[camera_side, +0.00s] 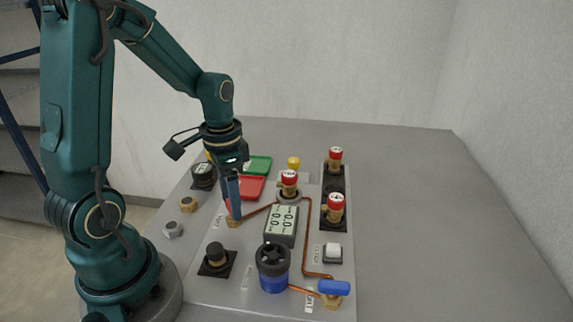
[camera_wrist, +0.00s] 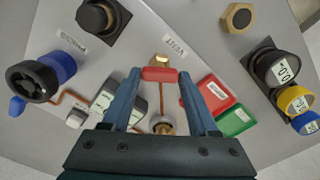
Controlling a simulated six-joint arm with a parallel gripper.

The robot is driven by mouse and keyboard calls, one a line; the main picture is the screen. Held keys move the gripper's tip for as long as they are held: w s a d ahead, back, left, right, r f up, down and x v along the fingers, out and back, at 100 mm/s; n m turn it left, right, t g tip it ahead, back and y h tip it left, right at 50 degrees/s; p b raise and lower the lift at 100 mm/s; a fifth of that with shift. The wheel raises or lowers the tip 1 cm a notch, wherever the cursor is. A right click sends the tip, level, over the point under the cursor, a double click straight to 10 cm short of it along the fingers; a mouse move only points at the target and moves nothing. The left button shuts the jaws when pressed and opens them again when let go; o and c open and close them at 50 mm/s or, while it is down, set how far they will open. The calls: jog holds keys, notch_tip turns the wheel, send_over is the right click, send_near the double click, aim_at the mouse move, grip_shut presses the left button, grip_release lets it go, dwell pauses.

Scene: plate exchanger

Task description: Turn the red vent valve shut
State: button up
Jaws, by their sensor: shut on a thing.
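The red vent valve handle (camera_wrist: 160,74) is a short red bar on a brass body (camera_wrist: 162,60), beside the VENT label (camera_wrist: 175,47). In the wrist view the bar lies left to right between the fingers, and a copper pipe passes below it, roughly crosswise to the bar. My gripper (camera_wrist: 160,77) is shut on the bar, one finger at each end. In the side view my gripper (camera_side: 235,212) points down over the brass vent body (camera_side: 233,222), and its fingers hide the red handle.
A grey display box (camera_side: 281,224) stands right of my gripper. A blue pump with a black wheel (camera_side: 272,262) and a blue-handled valve (camera_side: 334,288) are in front. The table at right is clear.

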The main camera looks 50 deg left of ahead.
jog(key=m, duration=0.7)
dwell(0.7)
jog(key=o, duration=1.4)
jog(key=shift+r, duration=2.55)
